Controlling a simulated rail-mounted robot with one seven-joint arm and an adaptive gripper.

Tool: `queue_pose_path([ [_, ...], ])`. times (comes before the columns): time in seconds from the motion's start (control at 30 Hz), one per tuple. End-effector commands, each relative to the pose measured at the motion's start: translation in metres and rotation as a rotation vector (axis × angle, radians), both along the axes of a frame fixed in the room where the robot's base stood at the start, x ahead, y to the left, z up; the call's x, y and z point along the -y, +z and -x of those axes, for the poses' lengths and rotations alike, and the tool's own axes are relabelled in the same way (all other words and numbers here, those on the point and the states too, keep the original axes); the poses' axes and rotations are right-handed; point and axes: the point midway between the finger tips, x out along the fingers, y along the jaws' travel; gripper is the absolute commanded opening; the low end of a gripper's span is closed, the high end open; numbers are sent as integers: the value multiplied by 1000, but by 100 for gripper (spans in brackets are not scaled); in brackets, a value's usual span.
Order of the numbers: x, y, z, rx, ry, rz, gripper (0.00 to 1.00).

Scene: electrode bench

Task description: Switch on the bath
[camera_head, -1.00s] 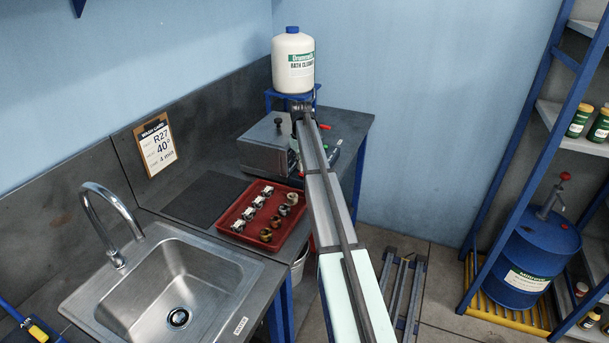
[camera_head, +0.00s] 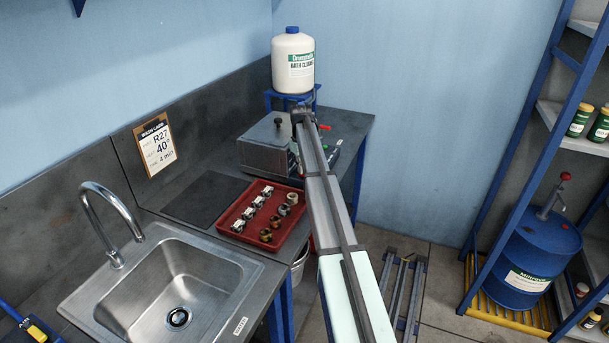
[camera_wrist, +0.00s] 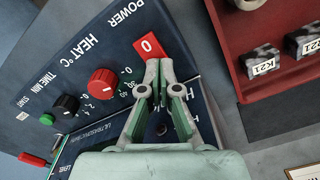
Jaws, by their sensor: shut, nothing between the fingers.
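The bath (camera_head: 266,148) is a grey metal box with a lidded top on the bench in the head view, partly behind my arm. Its dark blue control panel (camera_wrist: 85,60) fills the left of the wrist view. The red power switch (camera_wrist: 150,46) shows a white "0" beside the word POWER. My gripper (camera_wrist: 159,68) is shut and empty, its fingertips at the lower edge of that switch; I cannot tell whether they touch it. The red heat knob (camera_wrist: 103,82), black time knob (camera_wrist: 66,104) and green start button (camera_wrist: 47,119) lie to the left.
A red tray (camera_head: 262,218) with several small parts lies beside the bath. A white cleaner bottle (camera_head: 293,62) stands on a blue stand behind. A red-gripped lever (camera_wrist: 32,159) sticks out at the panel's far end. The sink (camera_head: 165,285) is nearer.

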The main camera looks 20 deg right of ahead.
Motion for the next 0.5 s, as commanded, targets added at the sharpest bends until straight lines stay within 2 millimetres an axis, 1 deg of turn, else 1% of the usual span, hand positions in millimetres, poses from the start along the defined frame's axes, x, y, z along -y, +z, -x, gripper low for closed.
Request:
queue_pose_path([
  [0.27, 0, -3, 1, -2, 0, -1, 0],
  [0.37, 0, -1, 1, -3, 0, 0, 0],
  [0.5, 0, 8, 1, -2, 0, -1, 0],
])
